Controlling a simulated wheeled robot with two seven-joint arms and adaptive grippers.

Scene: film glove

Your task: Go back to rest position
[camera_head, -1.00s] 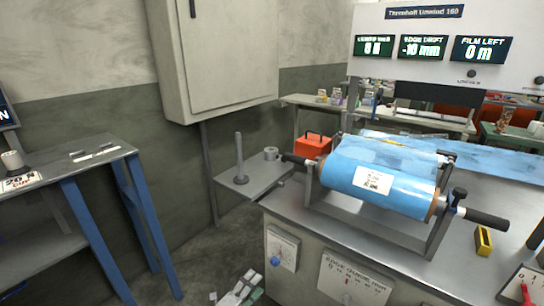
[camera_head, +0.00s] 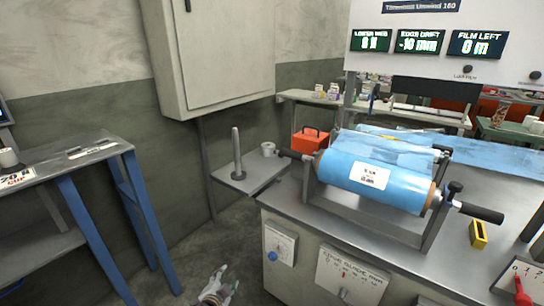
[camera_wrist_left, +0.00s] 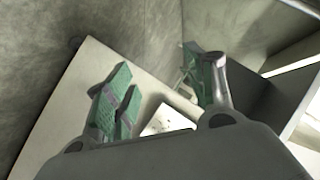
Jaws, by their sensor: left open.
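My left gripper (camera_head: 217,286) shows at the bottom of the head view, low over the floor and left of the machine bench. In the left wrist view its two green-padded fingers (camera_wrist_left: 160,92) stand apart with nothing between them. My right gripper is in neither view. A blue film roll (camera_head: 375,183) with a white label lies in the cradle on the machine bench, well away from my left gripper.
The metal machine bench (camera_head: 285,212) fills the right, with a yellow block (camera_head: 478,234) on top. A blue-legged table (camera_head: 126,148) stands left. A low grey shelf (camera_head: 262,178) carries an upright post (camera_head: 237,150). A wall cabinet (camera_head: 220,50) hangs above. Floor between is clear.

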